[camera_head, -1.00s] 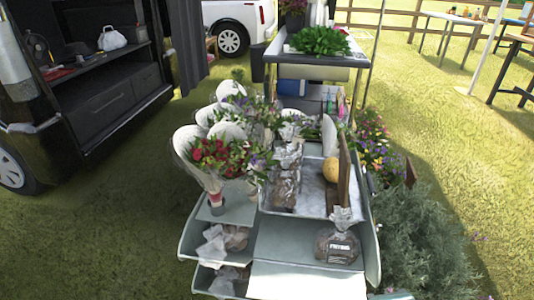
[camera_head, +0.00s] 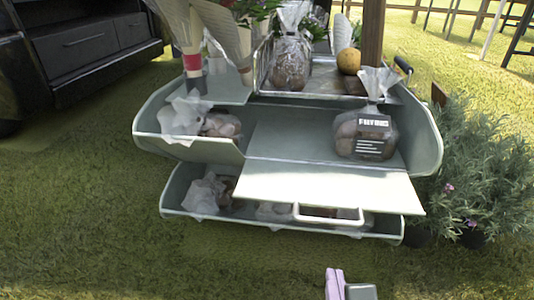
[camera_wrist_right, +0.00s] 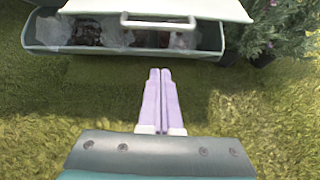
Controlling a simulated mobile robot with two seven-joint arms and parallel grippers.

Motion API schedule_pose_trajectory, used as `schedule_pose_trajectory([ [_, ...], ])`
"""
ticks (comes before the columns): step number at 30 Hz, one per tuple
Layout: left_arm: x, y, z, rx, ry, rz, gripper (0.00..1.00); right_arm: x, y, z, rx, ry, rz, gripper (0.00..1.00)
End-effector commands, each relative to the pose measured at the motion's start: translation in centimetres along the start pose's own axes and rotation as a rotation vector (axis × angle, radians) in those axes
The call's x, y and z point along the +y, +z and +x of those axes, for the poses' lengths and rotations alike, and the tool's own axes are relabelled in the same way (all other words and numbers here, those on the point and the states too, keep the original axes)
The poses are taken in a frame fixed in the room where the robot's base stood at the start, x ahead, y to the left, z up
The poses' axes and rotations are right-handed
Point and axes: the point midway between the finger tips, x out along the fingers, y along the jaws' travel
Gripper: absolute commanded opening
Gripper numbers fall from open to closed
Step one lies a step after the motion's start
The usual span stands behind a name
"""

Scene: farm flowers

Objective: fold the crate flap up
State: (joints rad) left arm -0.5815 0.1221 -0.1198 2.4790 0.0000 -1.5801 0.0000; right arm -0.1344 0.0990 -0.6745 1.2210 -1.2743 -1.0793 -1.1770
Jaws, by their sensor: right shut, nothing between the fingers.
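The crate flap (camera_head: 320,184) is a pale grey-green panel on the front of the upper crate (camera_head: 148,130). It is folded down and juts out over the lower crate, with a white handle (camera_head: 328,220) at its front edge. The flap's edge and handle also show at the top of the right wrist view (camera_wrist_right: 160,8). My right gripper (camera_head: 335,272) is at the bottom of the head view, in front of and apart from the flap. Its pale purple fingers (camera_wrist_right: 161,75) are closed together and empty. My left gripper is not in view.
A bag of potatoes (camera_head: 362,132) stands in the upper crate behind the flap, and another bag (camera_head: 200,122) lies at left. The lower crate (camera_head: 180,200) holds more bags. A bushy plant (camera_head: 485,180) stands at right. Open grass lies in front.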

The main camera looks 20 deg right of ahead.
Motion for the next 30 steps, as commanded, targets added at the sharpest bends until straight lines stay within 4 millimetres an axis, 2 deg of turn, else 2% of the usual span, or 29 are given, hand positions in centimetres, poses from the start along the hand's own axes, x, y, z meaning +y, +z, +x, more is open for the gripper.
schedule_pose_trajectory([
  [1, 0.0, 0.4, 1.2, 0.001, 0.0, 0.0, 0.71, 0.1, -1.1, 0.6, -0.006, 0.008, -0.019, 0.0],
  [8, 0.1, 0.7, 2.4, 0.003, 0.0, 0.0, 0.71, 0.3, -1.4, 2.5, -0.013, 0.015, -0.042, 0.0],
  [20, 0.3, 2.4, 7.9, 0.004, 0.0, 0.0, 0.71, 0.4, -1.6, 10.9, -0.015, 0.014, -0.04, 0.0],
  [24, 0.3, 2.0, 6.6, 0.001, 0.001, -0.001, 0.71, 0.5, 1.1, 9.9, -0.013, 0.017, -0.037, 0.0],
  [30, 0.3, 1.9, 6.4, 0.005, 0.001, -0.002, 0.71, 0.5, 2.5, 9.4, -0.01, 0.015, -0.038, 0.0],
])
